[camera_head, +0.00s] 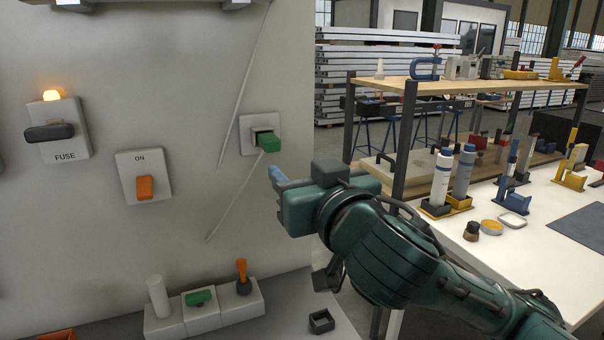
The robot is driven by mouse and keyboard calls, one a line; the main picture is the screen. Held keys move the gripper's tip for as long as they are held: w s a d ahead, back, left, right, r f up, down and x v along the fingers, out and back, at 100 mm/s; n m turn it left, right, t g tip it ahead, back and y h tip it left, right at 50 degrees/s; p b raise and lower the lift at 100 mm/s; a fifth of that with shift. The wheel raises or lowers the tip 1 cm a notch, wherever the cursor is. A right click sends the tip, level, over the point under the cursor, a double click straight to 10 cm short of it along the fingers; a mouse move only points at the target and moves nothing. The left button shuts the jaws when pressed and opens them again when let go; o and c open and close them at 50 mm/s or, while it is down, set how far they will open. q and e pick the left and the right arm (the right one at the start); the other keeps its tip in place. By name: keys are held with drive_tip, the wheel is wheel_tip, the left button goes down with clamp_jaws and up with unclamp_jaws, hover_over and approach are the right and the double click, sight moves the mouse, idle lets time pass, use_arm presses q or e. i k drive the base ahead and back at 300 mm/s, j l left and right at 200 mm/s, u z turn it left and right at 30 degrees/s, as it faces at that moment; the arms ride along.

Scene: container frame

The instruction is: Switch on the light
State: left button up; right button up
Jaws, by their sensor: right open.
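A white switch plate (154,162) marked ON is on the grey wall panel, with an orange switch (145,188) on its lower part. To its upper left is a fuse box (66,142) marked FUSE, with a black handle (49,133) and a glowing orange lamp (51,95). To its right, a green block (268,143) sticks out of a white wall plate (246,127). My right gripper (278,178) is open, just below the green block and right of the orange switch, apart from the switch. Its fingers are partly hidden by its body. My left gripper is out of view.
Below the panel is a ledge with white holders (203,312) carrying a white cylinder, a green piece and an orange-handled piece. A small black open box (321,321) sits beside them. At right are a shelf (470,84) and a white table (530,215) with tools and bottles.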

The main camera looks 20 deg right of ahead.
sight(145, 184)
drive_tip(key=k, duration=1)
